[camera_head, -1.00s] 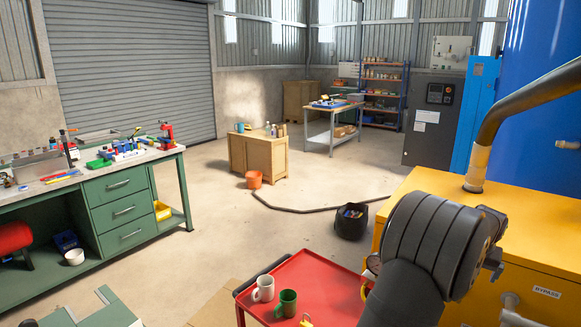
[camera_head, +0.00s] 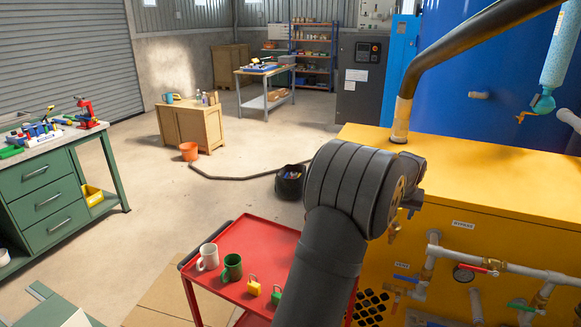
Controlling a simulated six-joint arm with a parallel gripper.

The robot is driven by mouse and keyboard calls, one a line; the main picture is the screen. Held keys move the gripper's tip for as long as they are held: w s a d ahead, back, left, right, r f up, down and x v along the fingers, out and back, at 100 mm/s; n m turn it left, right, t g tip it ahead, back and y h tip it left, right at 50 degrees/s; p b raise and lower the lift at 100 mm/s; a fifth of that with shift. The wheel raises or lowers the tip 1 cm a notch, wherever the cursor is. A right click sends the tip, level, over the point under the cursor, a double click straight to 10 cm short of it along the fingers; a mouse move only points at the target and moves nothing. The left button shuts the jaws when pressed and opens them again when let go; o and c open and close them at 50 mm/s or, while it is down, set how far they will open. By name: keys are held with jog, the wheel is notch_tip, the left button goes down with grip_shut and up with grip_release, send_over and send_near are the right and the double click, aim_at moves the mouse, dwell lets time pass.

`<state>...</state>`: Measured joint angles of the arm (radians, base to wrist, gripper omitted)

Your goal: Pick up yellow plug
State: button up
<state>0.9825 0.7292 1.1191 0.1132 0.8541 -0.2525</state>
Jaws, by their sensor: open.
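I cannot make out a thing that is surely the yellow plug. A small yellow object (camera_head: 253,286) stands on the red cart (camera_head: 262,240); it has a loop on top and looks like a padlock. A similar green object (camera_head: 277,293) is just right of it, partly behind my arm. My thick dark arm rises from the bottom centre and covers the right part of the cart. A dark part of its far end shows in front of the yellow cabinet, but I cannot make out my gripper's fingers.
A white mug (camera_head: 208,257) and a green mug (camera_head: 232,267) stand on the cart's left part. The yellow cabinet (camera_head: 500,228) carries pipes and valves and a thick hose (camera_head: 470,40). A green workbench (camera_head: 60,185) is at left.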

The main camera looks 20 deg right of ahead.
jog(key=shift+c, duration=0.2)
jog(key=w+a+f+m+t+h, duration=0.2)
jog(key=f+m+h, duration=0.1)
jog(key=m, duration=0.8)
jog(key=w+a+f+m+t+h, duration=0.1)
jog(key=a+f+m+t+h, duration=0.15)
jog(key=m, duration=0.85)
jog(key=s+a+r+m+h, duration=0.3)
jog(key=s+a+m+h, duration=0.35)
jog(key=m, duration=1.15)
jog(key=shift+g+h, duration=0.25)
jog(key=shift+h, duration=0.15)
jog(key=shift+f+x, duration=0.2)
jog(key=shift+x, duration=2.75)
jog(key=shift+f+x, duration=0.2)
jog(key=shift+x, duration=2.7)
jog(key=shift+f+x, duration=0.2)
jog(key=shift+x, duration=2.75)
